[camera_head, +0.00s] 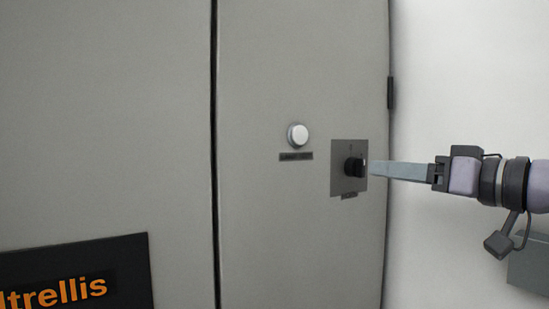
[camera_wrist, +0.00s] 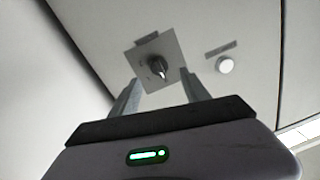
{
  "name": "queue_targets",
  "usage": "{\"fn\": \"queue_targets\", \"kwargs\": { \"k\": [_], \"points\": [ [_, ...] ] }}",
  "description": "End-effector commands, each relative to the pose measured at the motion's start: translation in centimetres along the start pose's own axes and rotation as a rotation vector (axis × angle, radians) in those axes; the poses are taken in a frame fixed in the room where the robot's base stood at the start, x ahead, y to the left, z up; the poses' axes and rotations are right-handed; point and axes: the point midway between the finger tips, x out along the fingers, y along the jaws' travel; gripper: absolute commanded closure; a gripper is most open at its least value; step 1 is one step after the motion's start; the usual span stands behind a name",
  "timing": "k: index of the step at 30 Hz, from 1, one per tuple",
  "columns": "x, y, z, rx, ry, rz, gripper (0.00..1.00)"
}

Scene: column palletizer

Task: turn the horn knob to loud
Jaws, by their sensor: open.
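The horn knob (camera_head: 354,167) is a black rotary knob on a dark square plate (camera_head: 349,185) on the grey cabinet door. In the wrist view the knob (camera_wrist: 158,67) shows a pale pointer mark and sits beyond the fingertips, between them. The labels around it are too small to read. My gripper (camera_head: 374,169) comes in from the right with its fingertips close to the knob. In the wrist view my gripper (camera_wrist: 163,94) has its two fingers spread apart with nothing between them at the tips. Whether a finger touches the knob I cannot tell.
A white round button (camera_head: 298,135) with a dark label strip (camera_head: 296,156) is left of the plate; the button also shows in the wrist view (camera_wrist: 225,65). A black hinge (camera_head: 391,92) is on the cabinet's right edge. A black sign with orange lettering (camera_head: 75,272) is at lower left.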

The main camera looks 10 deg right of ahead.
Motion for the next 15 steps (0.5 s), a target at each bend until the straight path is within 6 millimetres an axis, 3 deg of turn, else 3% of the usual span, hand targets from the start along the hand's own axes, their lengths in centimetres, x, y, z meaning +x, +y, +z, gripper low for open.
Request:
{"fn": "queue_targets", "kwargs": {
  "k": [3, 6, 15],
  "points": [
    [3.0, -0.1, -0.2, 0.003, -0.002, -0.005, 0.45],
    [4.6, -0.1, -0.1, 0.001, -0.001, -0.002, 0.45],
    [5.8, 0.1, 0.1, 0.001, -0.001, 0.001, 0.45]
  ]
}}
